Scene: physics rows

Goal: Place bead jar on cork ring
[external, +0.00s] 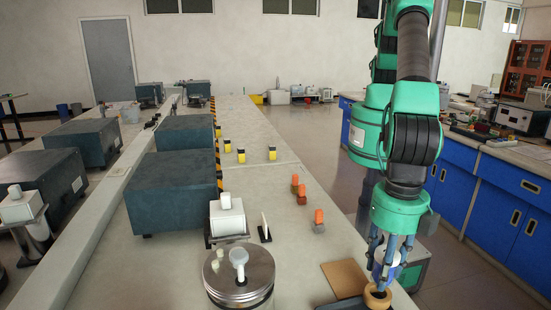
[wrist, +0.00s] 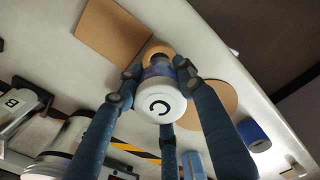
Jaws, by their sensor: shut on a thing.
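The bead jar (external: 388,262) has a white lid and a blue-purple body. My gripper (external: 382,274) is shut on it, with fingers around its sides. In the wrist view, the jar's white lid (wrist: 160,102) with a dark curved mark faces the camera, between the blue fingers. The tan cork ring (external: 377,297) is directly under the jar in the external view. In the wrist view, part of the ring (wrist: 157,49) shows beyond the jar's base. The jar looks upright. Whether its base touches the ring is hidden by the fingers.
A square cork mat (external: 345,274) lies left of the ring. A round cork mat (wrist: 216,97) shows in the wrist view. The bench's right edge is close to my gripper.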

